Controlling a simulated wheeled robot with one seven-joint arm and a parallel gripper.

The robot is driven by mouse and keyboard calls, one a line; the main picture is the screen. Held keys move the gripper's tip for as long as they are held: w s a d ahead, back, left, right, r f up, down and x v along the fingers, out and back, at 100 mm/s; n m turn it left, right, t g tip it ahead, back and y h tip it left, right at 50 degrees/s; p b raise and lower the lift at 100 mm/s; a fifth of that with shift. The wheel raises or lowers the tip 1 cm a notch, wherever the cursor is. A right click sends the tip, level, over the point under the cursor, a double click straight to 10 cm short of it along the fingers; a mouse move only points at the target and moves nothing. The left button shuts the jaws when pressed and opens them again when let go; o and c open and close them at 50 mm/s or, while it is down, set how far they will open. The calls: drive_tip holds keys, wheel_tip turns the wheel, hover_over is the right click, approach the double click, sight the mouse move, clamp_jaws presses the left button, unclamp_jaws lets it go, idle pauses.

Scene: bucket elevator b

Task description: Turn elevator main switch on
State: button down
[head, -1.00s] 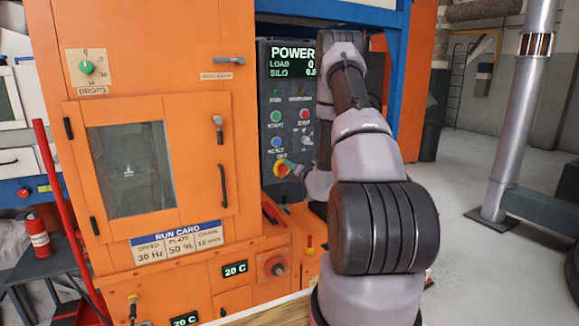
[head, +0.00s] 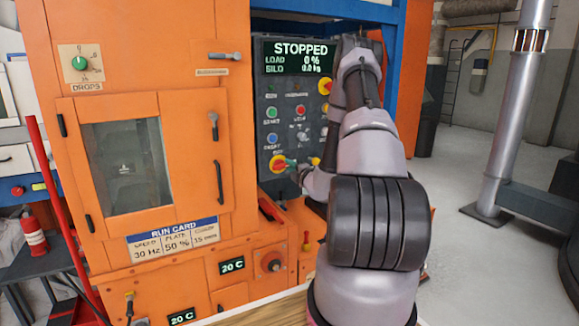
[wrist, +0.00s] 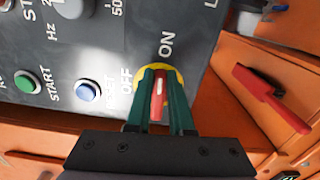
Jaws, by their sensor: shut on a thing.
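The elevator main switch, a red handle on a yellow disc (head: 278,163), sits low on the dark control panel. In the wrist view, the red handle (wrist: 158,101) lies between the green fingers of my gripper (wrist: 167,95), which is shut on it. The handle's white mark points up toward the ON label (wrist: 167,45); the OFF label (wrist: 126,82) is to the left. My gripper also shows at the switch in the head view (head: 291,163). The display (head: 300,57) reads STOPPED, load 0 %, silo 0.0 kg.
A green START button (wrist: 27,81) and a blue RESET button (wrist: 88,91) are beside the switch. A red lever (wrist: 270,98) stands out to the right. A red and yellow knob (head: 325,87) is higher on the panel. The orange cabinet door (head: 198,150) is to the left.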

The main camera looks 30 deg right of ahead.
drive_tip(key=shift+s+f+m, duration=0.1)
drive_tip(key=shift+f+m, duration=0.1)
drive_tip(key=shift+m, duration=0.4)
drive_tip(key=c, duration=0.8)
unclamp_jaws()
drive_tip(key=s, duration=1)
drive_tip(key=shift+s+d, duration=0.2)
drive_tip(key=shift+s, duration=0.15)
